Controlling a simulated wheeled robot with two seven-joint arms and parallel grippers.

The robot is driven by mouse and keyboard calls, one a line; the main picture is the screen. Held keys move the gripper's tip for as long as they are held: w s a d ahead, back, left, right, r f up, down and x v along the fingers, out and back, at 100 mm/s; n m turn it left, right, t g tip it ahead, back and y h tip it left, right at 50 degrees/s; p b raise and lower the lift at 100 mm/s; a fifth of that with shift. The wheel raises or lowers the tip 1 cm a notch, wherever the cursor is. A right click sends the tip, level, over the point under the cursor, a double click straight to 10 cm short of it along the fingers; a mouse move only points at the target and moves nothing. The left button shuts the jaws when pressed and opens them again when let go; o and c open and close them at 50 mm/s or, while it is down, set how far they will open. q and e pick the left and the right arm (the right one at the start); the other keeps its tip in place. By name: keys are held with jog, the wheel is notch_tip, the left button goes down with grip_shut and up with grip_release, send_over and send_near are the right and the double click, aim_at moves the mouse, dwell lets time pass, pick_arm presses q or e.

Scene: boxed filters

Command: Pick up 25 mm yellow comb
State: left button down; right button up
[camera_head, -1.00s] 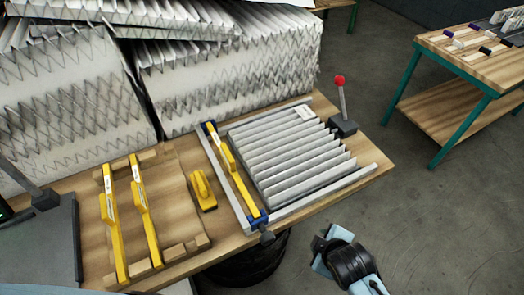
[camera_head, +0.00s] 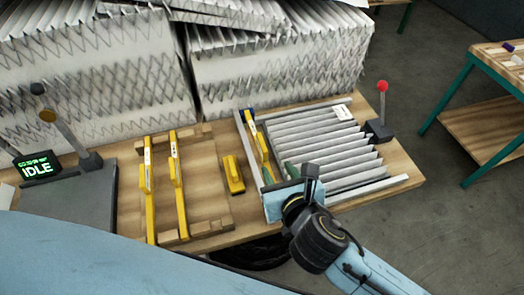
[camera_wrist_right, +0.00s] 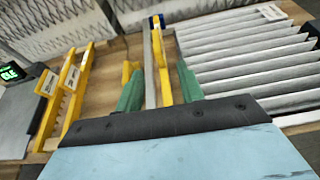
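A yellow comb (camera_head: 252,138) lies along the left rail of the filter jig; it also shows in the right wrist view (camera_wrist_right: 159,48). Two more long yellow combs, a left one (camera_head: 149,200) and a right one (camera_head: 180,200), lie side by side in a wooden rack. I cannot read their size labels. My right gripper (camera_head: 279,173) is over the near end of the jig. In the right wrist view its green fingers (camera_wrist_right: 160,74) are apart, with the jig's comb and grey rail showing between them. Contact cannot be told. My left gripper is out of view.
A short yellow tool (camera_head: 233,175) lies between the rack (camera_head: 212,205) and the jig. The pleated filter (camera_head: 320,145) fills the jig. A red-knobbed lever (camera_head: 382,110) stands at right. Large filter stacks (camera_head: 270,85) block the back. An IDLE display (camera_head: 38,168) is at left.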

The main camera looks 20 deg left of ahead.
aim_at(264, 148)
jog(key=x, duration=0.7)
jog(key=shift+w+a+b, duration=0.15)
jog(key=shift+a+b, duration=0.1)
jog(key=shift+b, duration=0.05)
jog(key=shift+r+x, duration=0.1)
jog(key=shift+x, duration=1.35)
jog(key=shift+r+x, duration=0.15)
jog(key=shift+x, duration=1.25)
jog(key=shift+a, duration=0.15)
grip_shut()
